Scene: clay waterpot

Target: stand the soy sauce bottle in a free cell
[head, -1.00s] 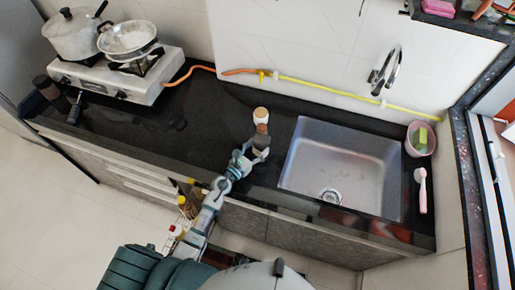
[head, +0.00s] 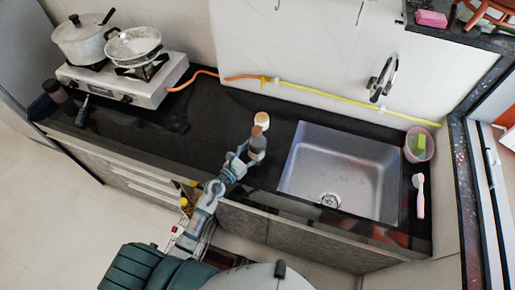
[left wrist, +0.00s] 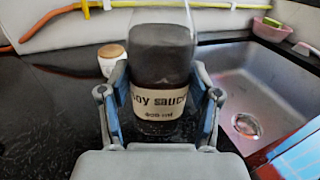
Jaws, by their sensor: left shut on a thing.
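The soy sauce bottle (head: 257,144) is dark with a brown cap and stands upright over the black counter, left of the sink. Its cream label reads "soy sauce" in the left wrist view (left wrist: 158,100). My left gripper (head: 248,156) is shut on it, with one finger on each side of the label in the left wrist view (left wrist: 160,105). I cannot tell whether its base touches the counter. A wire rack (head: 203,240) with a few bottles shows below the counter's front edge, partly hidden by my arm; its cells cannot be made out. My right gripper is not in view.
A white jar with a wooden lid (head: 262,118) stands just behind the bottle. The sink (head: 340,175) is to the right, with a pink cup (head: 419,145) and brush (head: 420,195) beyond it. The stove (head: 120,82) is at left. The counter between stove and bottle is clear.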

